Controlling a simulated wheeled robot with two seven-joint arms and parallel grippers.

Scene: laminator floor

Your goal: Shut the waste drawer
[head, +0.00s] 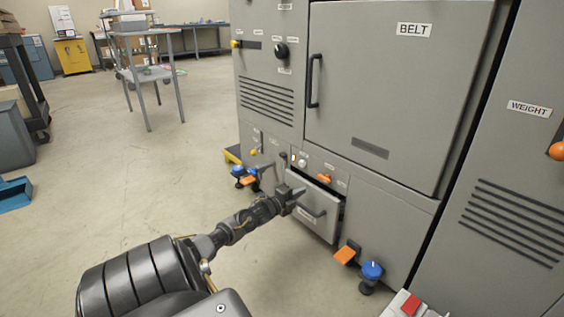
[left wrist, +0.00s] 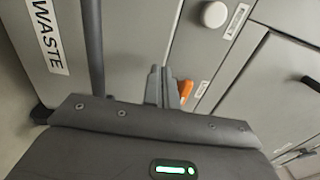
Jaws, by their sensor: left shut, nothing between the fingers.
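The waste drawer (head: 325,228) is a grey drawer low in the machine cabinet, with a bar handle across its front. It stands pulled out a little, with a dark gap along its right side. In the left wrist view its front with the WASTE label (left wrist: 47,38) and the dark handle (left wrist: 94,50) show large. My left gripper (head: 296,195) is shut and empty, at the upper left part of the drawer front. Its closed fingers (left wrist: 162,86) show beside the handle in the wrist view. I cannot tell whether they touch the drawer. My right gripper is out of view.
An orange knob (head: 323,179) sits just above the drawer. Blue and orange foot parts (head: 371,271) stand on the floor to its right, more to its left. The belt door (head: 390,95) above is shut. Open floor (head: 110,190) lies to the left.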

